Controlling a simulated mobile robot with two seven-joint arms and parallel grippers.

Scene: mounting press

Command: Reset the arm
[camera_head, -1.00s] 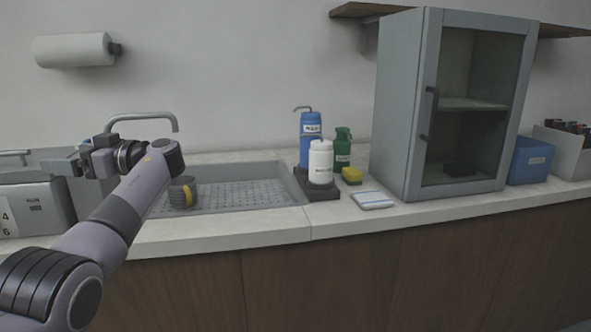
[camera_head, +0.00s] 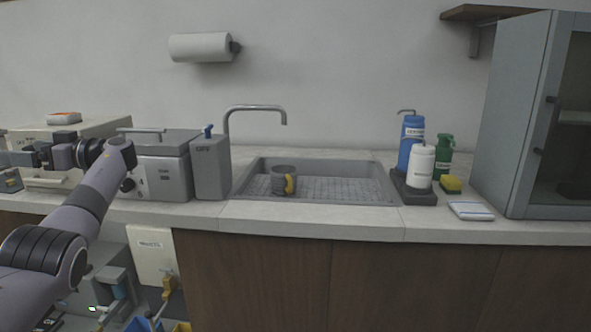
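My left arm comes in from the left and is stretched out over the counter. Its gripper (camera_head: 28,158) is at the far left, in front of a beige machine. The fingers are small and dark in the picture, and I cannot tell whether they are open or shut. I see nothing clearly held in them. My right arm and gripper are not in view.
Bottles (camera_head: 421,167) and a glass-door cabinet (camera_head: 515,115) stand right. The front counter strip is clear.

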